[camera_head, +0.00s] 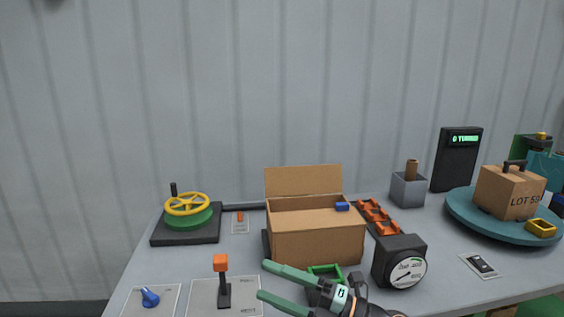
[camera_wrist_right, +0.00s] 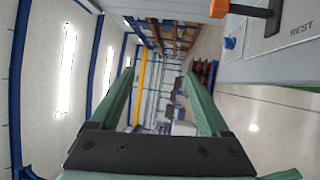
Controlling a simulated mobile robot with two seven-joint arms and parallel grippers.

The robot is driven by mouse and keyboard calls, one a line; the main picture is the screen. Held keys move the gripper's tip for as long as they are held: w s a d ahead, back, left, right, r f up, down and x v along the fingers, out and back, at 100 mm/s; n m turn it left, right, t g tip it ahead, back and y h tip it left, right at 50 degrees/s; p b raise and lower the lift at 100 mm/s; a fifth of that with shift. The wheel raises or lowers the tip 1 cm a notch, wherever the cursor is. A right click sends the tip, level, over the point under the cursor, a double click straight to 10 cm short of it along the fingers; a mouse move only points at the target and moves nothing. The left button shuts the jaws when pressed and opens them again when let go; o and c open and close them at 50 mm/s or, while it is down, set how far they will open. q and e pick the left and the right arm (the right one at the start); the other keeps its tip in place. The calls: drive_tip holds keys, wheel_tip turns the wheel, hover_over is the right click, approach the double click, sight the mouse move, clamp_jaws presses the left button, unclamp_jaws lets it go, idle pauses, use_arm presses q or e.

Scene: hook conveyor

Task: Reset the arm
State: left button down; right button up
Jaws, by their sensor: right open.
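My right gripper (camera_head: 263,279) is at the bottom middle of the head view, its green fingers spread apart and pointing left, with nothing between them. It is in front of the open cardboard box (camera_head: 315,238) and right of the orange-topped lever (camera_head: 222,280). In the right wrist view the same open gripper (camera_wrist_right: 160,73) frames only the distant hall. My left gripper is not in view.
A yellow handwheel (camera_head: 187,204), blue knob (camera_head: 150,298), dial gauge (camera_head: 408,270), orange rack (camera_head: 378,217) and teal turntable (camera_head: 470,222) with a carton (camera_head: 510,192) stand on the grey table (camera_head: 440,289). The table's edge also shows in the right wrist view (camera_wrist_right: 270,62).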

drive_tip(key=s+d+f+m+t+h+p, duration=0.1)
drive_tip(key=s+d+f+m+t+h, duration=0.25)
drive_tip(key=d+f+m+h, duration=0.65)
drive_tip(key=s+d+f+m+t+h+p, duration=0.1)
drive_tip(key=s+d+f+m+t+h, duration=0.3)
drive_tip(key=f+m, duration=0.75)
drive_tip(key=s+d+f+m+g+h, duration=0.1)
drive_tip(key=s+d+f+m+g, duration=0.1)
drive_tip(key=s+f+m, duration=0.2)
drive_tip(key=s+d+f+m+g+h+p, duration=0.1)
drive_tip(key=s+d+f+m+g, duration=0.1)
drive_tip(key=s+f, duration=0.4)
drive_tip(key=s+m+g, duration=0.1)
drive_tip(key=s+m, duration=0.1)
drive_tip(key=s, duration=0.2)
drive_tip(key=shift+s+f, duration=0.2)
drive_tip(key=shift+f, duration=0.1)
